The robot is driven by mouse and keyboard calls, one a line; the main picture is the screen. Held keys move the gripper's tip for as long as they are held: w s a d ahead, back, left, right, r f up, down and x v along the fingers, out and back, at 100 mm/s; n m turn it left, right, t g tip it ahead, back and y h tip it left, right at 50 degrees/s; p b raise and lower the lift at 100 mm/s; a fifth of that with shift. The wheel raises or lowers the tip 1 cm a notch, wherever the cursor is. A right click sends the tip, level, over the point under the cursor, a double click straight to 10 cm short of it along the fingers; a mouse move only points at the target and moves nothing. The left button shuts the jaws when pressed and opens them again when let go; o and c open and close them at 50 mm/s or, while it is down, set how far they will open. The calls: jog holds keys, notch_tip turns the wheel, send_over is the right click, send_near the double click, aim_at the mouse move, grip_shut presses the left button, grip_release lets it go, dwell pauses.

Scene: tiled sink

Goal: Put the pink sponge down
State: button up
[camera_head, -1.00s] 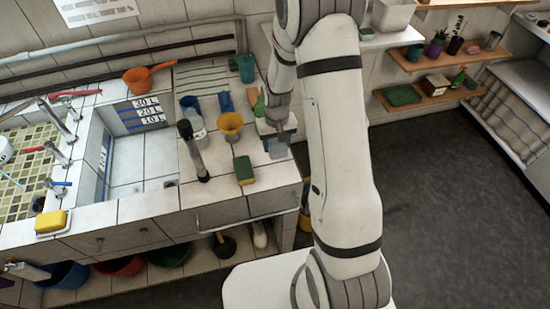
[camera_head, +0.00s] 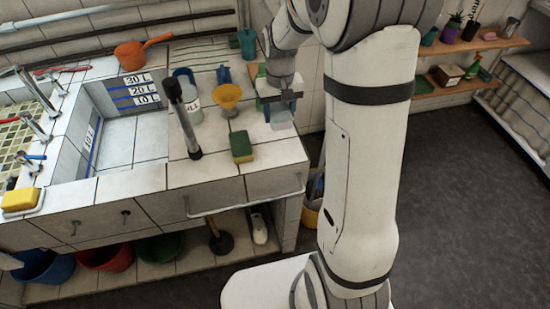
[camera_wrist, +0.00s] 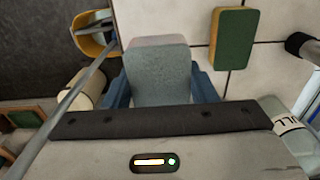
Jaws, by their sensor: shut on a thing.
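My gripper (camera_head: 279,104) is over the right end of the tiled counter (camera_head: 275,155). It is shut on a pale grey-blue block (camera_head: 281,119), which looks like the sponge. In the wrist view the block (camera_wrist: 158,75) sits between my blue fingers, with a faintly pinkish-grey far face; a clear pink colour does not show. I cannot tell whether its underside touches the counter. A separate green-and-yellow sponge (camera_head: 242,147) lies on the counter to the left and nearer the front edge.
A yellow funnel (camera_head: 228,97), a labelled bottle (camera_head: 192,103) and a dark upright tap (camera_head: 183,115) stand left of my gripper. The sink basin (camera_head: 122,140) lies farther left. A yellow bucket (camera_wrist: 95,33) is beyond the counter's end. Bare tiles surround the green-and-yellow sponge.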

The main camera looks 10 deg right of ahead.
aim_at(280, 146)
jog(key=shift+s+f+b, duration=0.1)
jog(key=shift+s+b, duration=0.3)
jog(key=shift+b, duration=0.4)
notch_tip(280, 146, down, 10)
jog(key=shift+r, duration=0.25)
jog(key=shift+f, duration=0.2)
jog(key=o, duration=1.1)
jog(key=shift+r, duration=0.1)
notch_tip(280, 146, up, 12)
jog(key=shift+r, duration=0.1)
jog(key=s+a+r+t, duration=0.1)
jog(key=s+r, duration=0.3)
jog(key=s, duration=1.6)
jog(key=shift+s+a+t, duration=0.15)
jog(key=shift+a+t, duration=0.05)
jog(key=shift+t, duration=0.6)
